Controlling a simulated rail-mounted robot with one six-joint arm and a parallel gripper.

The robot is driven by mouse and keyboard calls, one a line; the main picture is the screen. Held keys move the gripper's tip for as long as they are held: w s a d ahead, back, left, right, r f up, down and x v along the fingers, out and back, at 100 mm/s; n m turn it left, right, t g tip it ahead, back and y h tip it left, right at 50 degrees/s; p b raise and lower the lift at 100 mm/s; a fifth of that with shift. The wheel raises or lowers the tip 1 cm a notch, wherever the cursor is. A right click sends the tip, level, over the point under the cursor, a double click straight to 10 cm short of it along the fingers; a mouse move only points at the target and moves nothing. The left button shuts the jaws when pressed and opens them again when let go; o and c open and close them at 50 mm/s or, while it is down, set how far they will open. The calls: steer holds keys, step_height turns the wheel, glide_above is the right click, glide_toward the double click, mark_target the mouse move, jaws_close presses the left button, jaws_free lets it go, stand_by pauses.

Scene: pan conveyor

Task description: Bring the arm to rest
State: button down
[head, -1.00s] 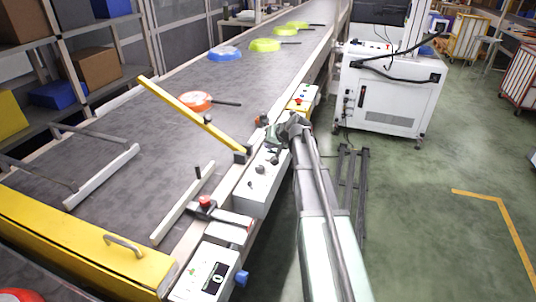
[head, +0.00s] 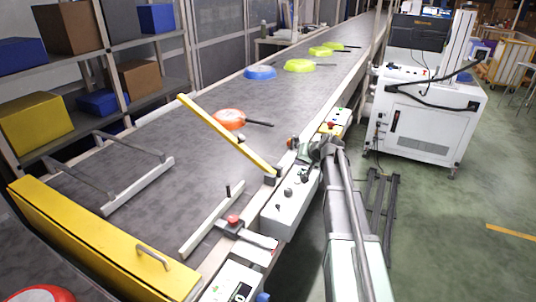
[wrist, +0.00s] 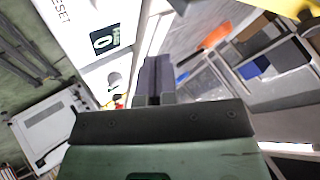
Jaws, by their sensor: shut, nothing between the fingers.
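My arm (head: 343,205) reaches up from the lower right in the head view, above the right edge of the conveyor. Its wrist end lies near the white control box (head: 290,205) on the conveyor's side. My gripper (wrist: 152,82) shows in the wrist view with its two dark fingers together and nothing between them. The fingertips are hard to make out in the head view. The white panel with a 0 display (wrist: 104,41) lies to the left of the fingers in the wrist view.
An orange pan (head: 229,119) lies on the belt at the yellow bar (head: 225,132); a blue pan (head: 260,73) and green pans (head: 299,66) lie farther up. A white cabinet (head: 425,120) stands right of my arm. Open green floor lies beyond.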

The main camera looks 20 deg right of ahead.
steer(key=s, duration=0.1)
steer(key=s+f+g, duration=0.1)
steer(key=s, duration=0.1)
steer(key=s+a+g, duration=0.1)
steer(key=shift+s+a+f, duration=0.1)
steer(key=shift+s+f, duration=0.1)
steer(key=shift+f, duration=0.15)
steer(key=s+a, duration=0.1)
steer(key=s, duration=0.1)
steer(key=s+a+g+p, duration=0.1)
steer(key=s, duration=0.1)
steer(key=s+a+g, duration=0.1)
steer(key=s, duration=0.1)
steer(key=shift+s+a+f+n+p, duration=0.1)
steer(key=shift+s+a+n+p, duration=0.05)
steer(key=shift+a+n+p, duration=0.2)
steer(key=s+a+r+n+g+h+p, duration=0.1)
steer(key=s+a+r+n+g+p, duration=0.1)
steer(key=s+a, duration=0.6)
steer(key=s+a+r+n+g+h+p, duration=0.2)
steer(key=s+a+p, duration=0.3)
steer(key=s+a, duration=0.4)
steer(key=shift+s+r+g, duration=0.3)
steer(key=shift+s+r, duration=0.35)
steer(key=shift+s, duration=0.05)
steer(key=shift+a, duration=0.1)
